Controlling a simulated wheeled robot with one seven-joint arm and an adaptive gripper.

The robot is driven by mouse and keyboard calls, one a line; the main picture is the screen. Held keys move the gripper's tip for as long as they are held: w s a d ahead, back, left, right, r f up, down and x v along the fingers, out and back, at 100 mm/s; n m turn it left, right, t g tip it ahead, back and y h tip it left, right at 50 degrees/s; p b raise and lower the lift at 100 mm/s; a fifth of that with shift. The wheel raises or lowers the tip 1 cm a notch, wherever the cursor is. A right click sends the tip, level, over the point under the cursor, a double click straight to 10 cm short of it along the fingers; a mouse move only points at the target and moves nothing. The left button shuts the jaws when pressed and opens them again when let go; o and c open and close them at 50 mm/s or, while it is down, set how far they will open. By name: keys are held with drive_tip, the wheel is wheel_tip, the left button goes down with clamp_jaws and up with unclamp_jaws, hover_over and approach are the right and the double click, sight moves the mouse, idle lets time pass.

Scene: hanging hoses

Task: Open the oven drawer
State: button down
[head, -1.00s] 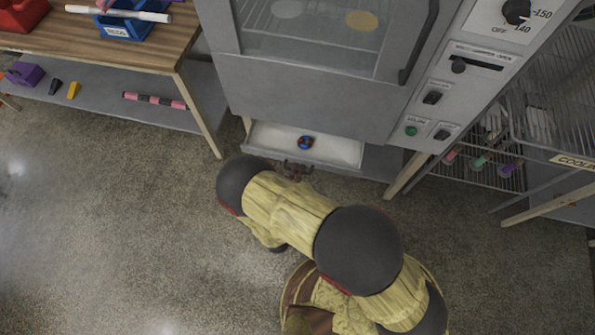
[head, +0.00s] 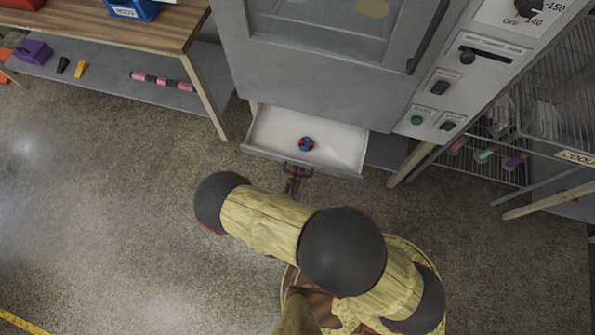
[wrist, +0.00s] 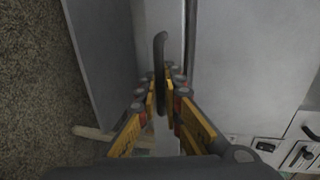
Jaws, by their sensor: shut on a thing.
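The oven drawer (head: 277,137) is a shallow white tray under the grey oven (head: 310,85), and it stands partly pulled out in the head view. A small blue and red round object (head: 306,144) lies inside it. My gripper (head: 294,172) is at the drawer's front edge, at the handle. In the wrist view the dark drawer handle (wrist: 160,60) runs between the yellow fingers of my gripper (wrist: 162,90), which are shut on it. My forearm does not cover the drawer.
A wooden table (head: 110,30) with a lower grey shelf (head: 110,85) stands at the left. A wire rack (head: 550,110) stands at the right. The oven's control panel (head: 470,75) is right of its door. The floor in front of the drawer is clear on the left.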

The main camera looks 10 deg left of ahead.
drive_tip(key=c, duration=2.3)
unclamp_jaws()
drive_tip(key=shift+f, duration=0.2)
drive_tip(key=shift+r, duration=0.1)
